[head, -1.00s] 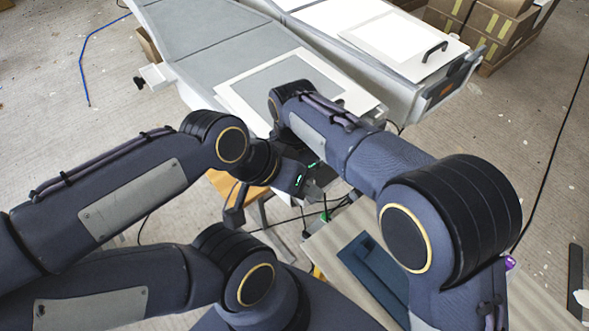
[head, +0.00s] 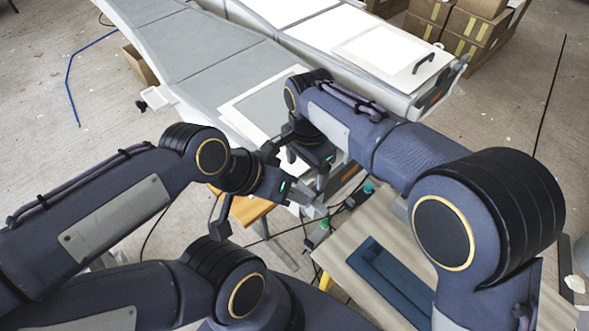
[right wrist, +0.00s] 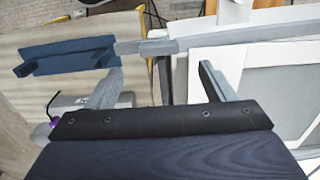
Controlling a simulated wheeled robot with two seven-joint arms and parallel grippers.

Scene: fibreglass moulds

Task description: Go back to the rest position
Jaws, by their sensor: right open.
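My left gripper (head: 262,186) is at the end of the lower arm from the left, over the floor in front of the grey mould. Its fingers are partly hidden, so its opening is unclear. My right gripper (head: 310,168) is just above and right of it in the head view, close to it, near the front end of the mould. In the right wrist view its two fingers (right wrist: 160,85) stand wide apart with nothing between them.
A grey mould (head: 205,62) with a white-framed panel (head: 237,104) lies ahead. A second mould bears a white board (head: 385,42) with a black handle. A wooden table (head: 352,232) with a blue part (head: 395,285) stands at lower right. Cardboard boxes (head: 468,28) are behind.

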